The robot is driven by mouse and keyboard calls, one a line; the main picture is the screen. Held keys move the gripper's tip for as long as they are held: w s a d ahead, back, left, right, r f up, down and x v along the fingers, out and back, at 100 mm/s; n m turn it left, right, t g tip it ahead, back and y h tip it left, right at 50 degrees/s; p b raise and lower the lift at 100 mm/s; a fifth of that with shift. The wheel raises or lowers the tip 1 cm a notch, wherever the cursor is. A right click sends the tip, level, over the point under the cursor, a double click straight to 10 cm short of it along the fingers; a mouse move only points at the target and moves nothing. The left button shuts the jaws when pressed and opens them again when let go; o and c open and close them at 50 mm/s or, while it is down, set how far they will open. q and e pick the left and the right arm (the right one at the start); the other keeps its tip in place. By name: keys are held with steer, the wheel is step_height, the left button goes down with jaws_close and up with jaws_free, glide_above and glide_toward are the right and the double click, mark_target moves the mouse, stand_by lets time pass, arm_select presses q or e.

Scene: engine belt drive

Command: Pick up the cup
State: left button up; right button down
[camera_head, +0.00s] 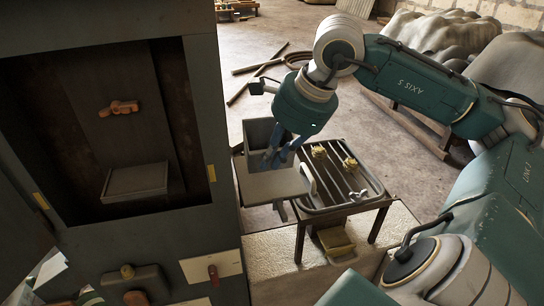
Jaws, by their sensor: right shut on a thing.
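My right gripper (277,157) comes down at the centre, with its blue fingers over an open grey box-like holder (275,187). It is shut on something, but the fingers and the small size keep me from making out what. I cannot clearly pick out a cup. A pale curved handle-like piece (308,181) stands at the right edge of the holder, and I cannot tell what it belongs to. My left gripper is not in view.
A dark open cabinet (100,130) fills the left, with a small tray (135,182) inside. Covered mounds (435,38) lie at the back right.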

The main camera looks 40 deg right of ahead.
step_height(320, 180, up, 10)
steer(key=p, duration=0.6)
steer(key=shift+d+f+p, duration=0.1)
steer(key=shift+f+p, duration=0.05)
steer(key=shift+p, duration=0.25)
step_height(320, 180, up, 7)
steer(key=b, duration=0.1)
